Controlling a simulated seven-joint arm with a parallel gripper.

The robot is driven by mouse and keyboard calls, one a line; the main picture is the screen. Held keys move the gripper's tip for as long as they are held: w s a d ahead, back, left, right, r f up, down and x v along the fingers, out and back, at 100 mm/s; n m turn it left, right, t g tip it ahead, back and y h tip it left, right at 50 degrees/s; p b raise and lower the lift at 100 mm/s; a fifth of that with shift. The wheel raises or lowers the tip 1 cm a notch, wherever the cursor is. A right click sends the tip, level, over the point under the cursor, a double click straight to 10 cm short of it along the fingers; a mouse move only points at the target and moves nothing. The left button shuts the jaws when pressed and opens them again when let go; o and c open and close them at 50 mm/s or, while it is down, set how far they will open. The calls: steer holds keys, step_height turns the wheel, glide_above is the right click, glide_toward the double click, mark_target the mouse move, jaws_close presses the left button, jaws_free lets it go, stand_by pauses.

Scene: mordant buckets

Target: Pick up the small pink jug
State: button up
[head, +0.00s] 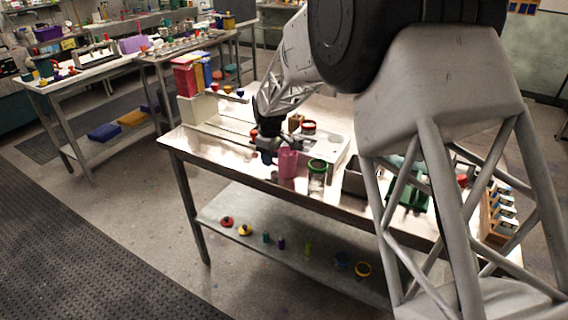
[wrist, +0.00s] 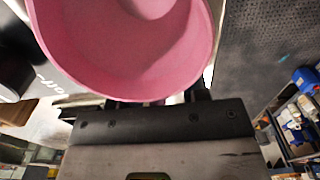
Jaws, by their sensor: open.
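The small pink jug (head: 288,163) stands near the front edge of the metal table (head: 225,158). In the wrist view the jug (wrist: 130,60) fills the upper left, with its round rim and hollow inside facing the camera. My gripper (head: 267,156) is just left of the jug in the head view, very close to it. In the wrist view the dark fingers of my gripper (wrist: 156,102) show at the jug's near wall, and the jug hides their tips. The jaws are open. I cannot tell whether they touch the jug.
A green-rimmed clear container (head: 317,167) stands right of the jug, close by. A red-rimmed container (head: 309,127) is behind it. A grey bin (head: 354,178) stands further right. Tall red, yellow and blue boxes (head: 187,76) stand at the back left. The table's front left is clear.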

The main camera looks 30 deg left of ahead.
steer(key=shift+c, duration=0.3)
jaws_close()
steer(key=shift+r, duration=0.5)
steer(key=shift+r, duration=1.3)
steer(key=s+d+r, duration=0.1)
steer(key=s+d, duration=0.9)
steer(key=s, duration=0.1)
steer(key=shift+s+d+r, duration=0.15)
steer(key=shift+d+r, duration=0.05)
steer(key=shift+d, duration=0.1)
stand_by(0.5)
steer(key=shift+s+d, duration=0.2)
stand_by(0.9)
